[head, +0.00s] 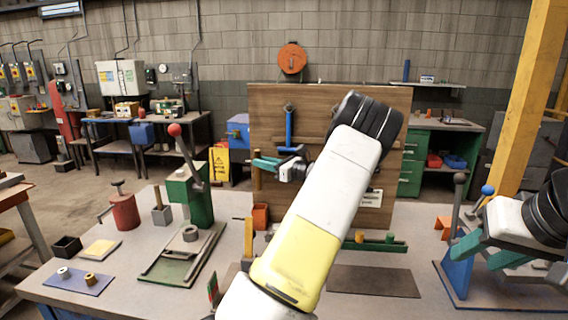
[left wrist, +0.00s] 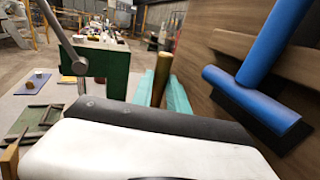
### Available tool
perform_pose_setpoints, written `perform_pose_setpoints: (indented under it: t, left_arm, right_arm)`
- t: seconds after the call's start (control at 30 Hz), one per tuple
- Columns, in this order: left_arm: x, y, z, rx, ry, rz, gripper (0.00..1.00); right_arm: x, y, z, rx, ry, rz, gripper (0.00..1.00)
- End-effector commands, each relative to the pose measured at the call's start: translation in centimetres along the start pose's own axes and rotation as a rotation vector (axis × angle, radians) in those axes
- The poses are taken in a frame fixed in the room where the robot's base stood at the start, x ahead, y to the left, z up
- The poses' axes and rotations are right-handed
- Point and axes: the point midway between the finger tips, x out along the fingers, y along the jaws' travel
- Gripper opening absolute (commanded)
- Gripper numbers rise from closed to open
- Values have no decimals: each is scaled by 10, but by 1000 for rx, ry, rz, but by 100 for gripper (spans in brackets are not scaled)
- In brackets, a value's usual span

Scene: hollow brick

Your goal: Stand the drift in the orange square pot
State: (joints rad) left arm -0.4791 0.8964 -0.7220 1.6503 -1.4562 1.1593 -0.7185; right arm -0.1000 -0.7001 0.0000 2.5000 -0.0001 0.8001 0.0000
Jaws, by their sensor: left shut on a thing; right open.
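The drift is a brass-brown rod (head: 257,181) held upright between the teal fingers of my left gripper (head: 266,163). In the left wrist view the rod (left wrist: 161,78) shows between the two fingers (left wrist: 160,97). The orange square pot (head: 261,215) stands on the table in front of the wooden board, below the held rod and apart from it. My left forearm passes just right of the pot. The rod's lower end looks clear of the pot, in the air. My right gripper (head: 478,248) is open and empty at the right, by a blue stand.
A wooden post (head: 248,238) stands near the pot. A green press (head: 195,195) with a red-knobbed lever, a red pot (head: 124,211) and a black square pot (head: 67,247) are to the left. A blue tool (head: 289,129) hangs on the board (head: 385,200). A dark mat (head: 373,281) lies bare.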

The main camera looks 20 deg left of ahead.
Motion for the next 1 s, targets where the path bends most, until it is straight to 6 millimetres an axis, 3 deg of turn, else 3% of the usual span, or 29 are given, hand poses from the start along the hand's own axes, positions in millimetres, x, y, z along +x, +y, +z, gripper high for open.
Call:
perform_pose_setpoints:
  t: [0.6,1.0]
  left_arm:
    - [0,0,-52,3,-2,0,0]
    - [0,0,-54,0,-2,1,0]
  right_arm:
    - [0,0,0,0,0,0,45]
    - [0,0,0,0,0,0,45]
